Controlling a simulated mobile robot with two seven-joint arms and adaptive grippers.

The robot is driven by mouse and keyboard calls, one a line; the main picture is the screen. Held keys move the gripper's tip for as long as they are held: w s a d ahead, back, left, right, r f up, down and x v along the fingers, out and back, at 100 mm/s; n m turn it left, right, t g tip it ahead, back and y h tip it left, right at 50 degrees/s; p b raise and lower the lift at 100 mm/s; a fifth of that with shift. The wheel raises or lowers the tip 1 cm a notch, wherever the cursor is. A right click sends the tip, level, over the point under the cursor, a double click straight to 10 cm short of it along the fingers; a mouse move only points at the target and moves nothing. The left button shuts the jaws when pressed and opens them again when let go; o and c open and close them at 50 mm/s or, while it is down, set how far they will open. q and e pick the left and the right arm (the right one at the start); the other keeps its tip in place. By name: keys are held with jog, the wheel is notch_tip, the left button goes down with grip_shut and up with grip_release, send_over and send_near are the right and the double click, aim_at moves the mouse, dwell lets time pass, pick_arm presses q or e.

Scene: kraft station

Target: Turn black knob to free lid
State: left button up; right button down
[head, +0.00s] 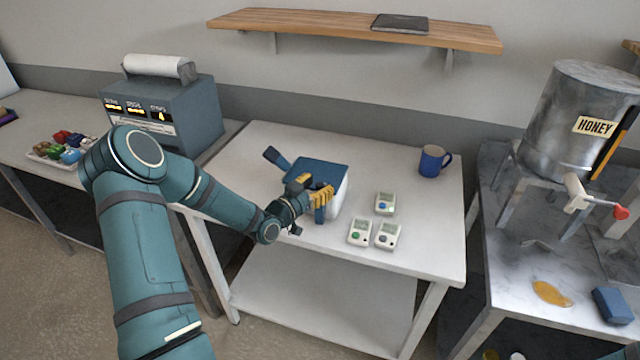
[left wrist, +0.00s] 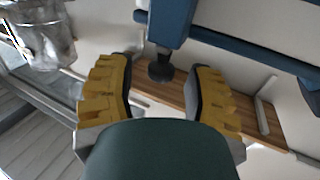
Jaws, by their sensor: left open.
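A white box with a blue lid (head: 318,171) stands on the white table, and a blue handle (head: 277,158) sticks out at its left. The black knob (left wrist: 160,68) shows in the left wrist view at the end of a blue part (left wrist: 168,22). My left gripper (head: 312,189) has yellow fingers and is at the front of the box. In the left wrist view the gripper (left wrist: 162,75) is open, and the knob appears in the gap between its fingertips, not gripped. In the head view the gripper hides the knob. My right gripper is not in view.
Several small white timers (head: 385,204) lie right of the box. A blue mug (head: 433,161) stands farther right. A grey machine (head: 165,110) is at the left, and a metal honey tank (head: 575,110) at the right. A wooden shelf (head: 340,28) hangs above.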

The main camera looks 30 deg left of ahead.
pick_arm(q)
jog(key=shift+w, duration=0.45)
jog(key=shift+d, duration=0.1)
grip_shut()
